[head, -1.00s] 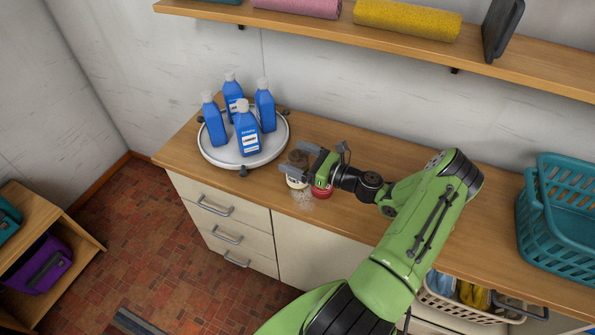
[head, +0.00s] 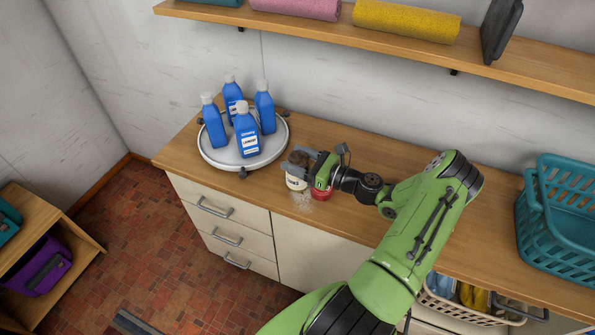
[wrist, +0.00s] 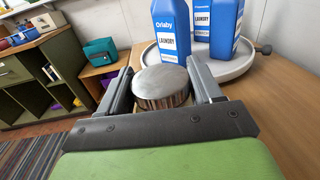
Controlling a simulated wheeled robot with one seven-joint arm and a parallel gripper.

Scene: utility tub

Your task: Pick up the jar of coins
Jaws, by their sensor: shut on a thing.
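The jar of coins has a round silver metal lid (wrist: 161,87), seen from above between the fingers in the wrist view. In the head view the jar (head: 296,183) shows a pale side under a brownish lid, near the counter's front edge. My gripper (head: 299,162) is shut on the jar, with one finger on each side just below the lid; it also shows in the wrist view (wrist: 163,85). The jar's contents are hidden, and I cannot tell whether its base touches the counter.
A round white tray (head: 214,158) with several blue laundry bottles (head: 247,134) stands just left of the jar. A red round thing (head: 321,193) sits by my gripper. A teal basket (head: 564,231) is at the right, and a shelf (head: 330,32) runs above.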

